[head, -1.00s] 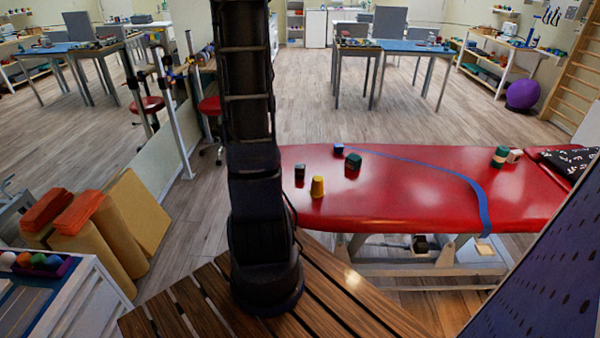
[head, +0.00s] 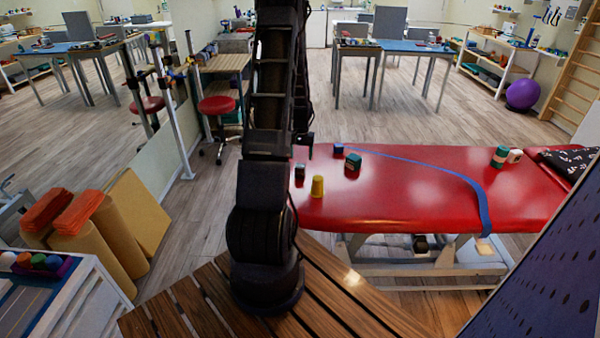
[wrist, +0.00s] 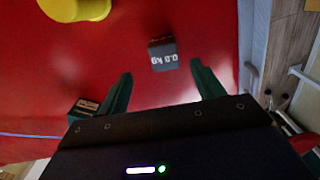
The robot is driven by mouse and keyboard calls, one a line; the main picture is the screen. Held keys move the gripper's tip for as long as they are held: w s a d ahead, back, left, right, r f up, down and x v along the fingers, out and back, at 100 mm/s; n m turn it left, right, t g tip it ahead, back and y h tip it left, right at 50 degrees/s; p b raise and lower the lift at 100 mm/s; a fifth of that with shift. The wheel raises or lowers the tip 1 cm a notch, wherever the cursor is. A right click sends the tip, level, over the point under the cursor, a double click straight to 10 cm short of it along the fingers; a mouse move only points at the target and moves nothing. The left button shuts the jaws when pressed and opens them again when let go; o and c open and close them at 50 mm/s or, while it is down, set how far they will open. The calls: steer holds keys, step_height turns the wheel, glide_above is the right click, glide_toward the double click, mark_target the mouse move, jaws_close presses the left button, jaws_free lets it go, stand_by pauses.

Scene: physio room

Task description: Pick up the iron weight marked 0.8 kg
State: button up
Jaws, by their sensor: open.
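The iron weight is a small dark block with a white label, upside down in the wrist view (wrist: 163,56). The label seems to read 0.8 kg, but it is blurred. In the head view a dark block (head: 299,173) stands near the left end of the red treatment table (head: 420,190), and it appears to be the same weight. My gripper (wrist: 162,72) is open, with its green fingers apart. The weight shows just beyond the fingertips, between their lines, and nothing is held. In the head view my gripper (head: 303,138) is partly hidden by my arm.
Another dark labelled block (wrist: 83,108) lies beside the left finger. The table edge is close at right.

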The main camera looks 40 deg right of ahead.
mark_target(300, 165)
steer(key=shift+w+f, duration=0.2)
steer(key=shift+f, duration=2)
steer(key=shift+w+f, duration=0.15)
steer(key=shift+f, duration=2)
jaws_close()
